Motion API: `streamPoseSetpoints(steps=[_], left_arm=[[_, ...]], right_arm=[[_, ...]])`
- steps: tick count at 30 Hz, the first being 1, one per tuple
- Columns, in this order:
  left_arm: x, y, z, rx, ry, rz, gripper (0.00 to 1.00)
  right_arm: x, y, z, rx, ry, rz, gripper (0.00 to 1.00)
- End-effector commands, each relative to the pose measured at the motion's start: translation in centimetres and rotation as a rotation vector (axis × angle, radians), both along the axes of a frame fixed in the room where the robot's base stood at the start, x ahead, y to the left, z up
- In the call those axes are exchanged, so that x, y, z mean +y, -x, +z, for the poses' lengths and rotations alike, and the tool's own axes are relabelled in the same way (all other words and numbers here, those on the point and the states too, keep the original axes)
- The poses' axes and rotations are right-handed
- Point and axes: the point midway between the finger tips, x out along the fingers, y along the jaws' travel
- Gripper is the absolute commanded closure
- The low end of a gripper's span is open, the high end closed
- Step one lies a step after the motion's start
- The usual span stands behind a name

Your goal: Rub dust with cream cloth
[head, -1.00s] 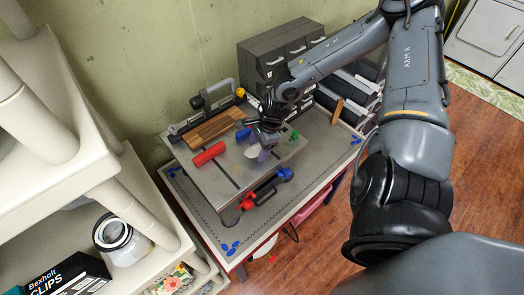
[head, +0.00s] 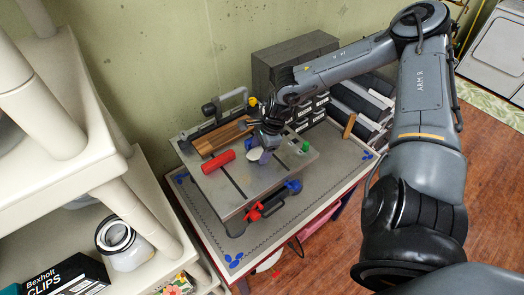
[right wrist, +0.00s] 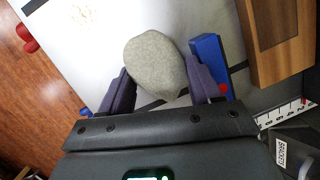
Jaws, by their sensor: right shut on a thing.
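The cream cloth (right wrist: 155,65) is a rounded, pale grey-cream pad between the two fingers of my right gripper (right wrist: 158,88) in the right wrist view. The gripper is shut on it. In the head view my right gripper (head: 265,148) is low over the grey metal table top (head: 228,194), with the pale edge of the cloth (head: 257,155) showing beneath it. A faint patch of brown specks, the dust (right wrist: 82,14), lies on the metal top beyond the cloth in the right wrist view. I cannot tell whether the cloth touches the surface. My left gripper is not in view.
A red cylinder (head: 218,161) lies left of the gripper, near a wooden board (head: 222,137). A blue block (right wrist: 208,60) is close beside the right finger. Grey drawers (head: 300,75) stand behind. A green item (head: 305,147) is on the right.

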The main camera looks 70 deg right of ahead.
Motion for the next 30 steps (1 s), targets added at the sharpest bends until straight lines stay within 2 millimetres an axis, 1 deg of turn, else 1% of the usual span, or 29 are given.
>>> streamPoseSetpoints(steps=[1,4,8,24,30], left_arm=[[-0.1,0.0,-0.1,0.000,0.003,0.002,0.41],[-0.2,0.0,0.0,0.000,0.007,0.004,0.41],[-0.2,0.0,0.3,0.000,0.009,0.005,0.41],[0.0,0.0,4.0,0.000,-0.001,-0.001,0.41],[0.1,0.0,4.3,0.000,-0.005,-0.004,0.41]], right_arm=[[-0.3,-0.1,-0.2,-0.003,0.007,-0.007,0.66],[-0.4,-0.1,-0.2,-0.004,0.007,-0.009,0.66],[-0.4,-0.1,0.3,-0.005,0.009,-0.009,0.66],[-0.3,-0.2,5.5,-0.006,0.007,-0.005,0.66],[-0.2,-0.1,6.0,-0.004,0.004,-0.003,0.66]])
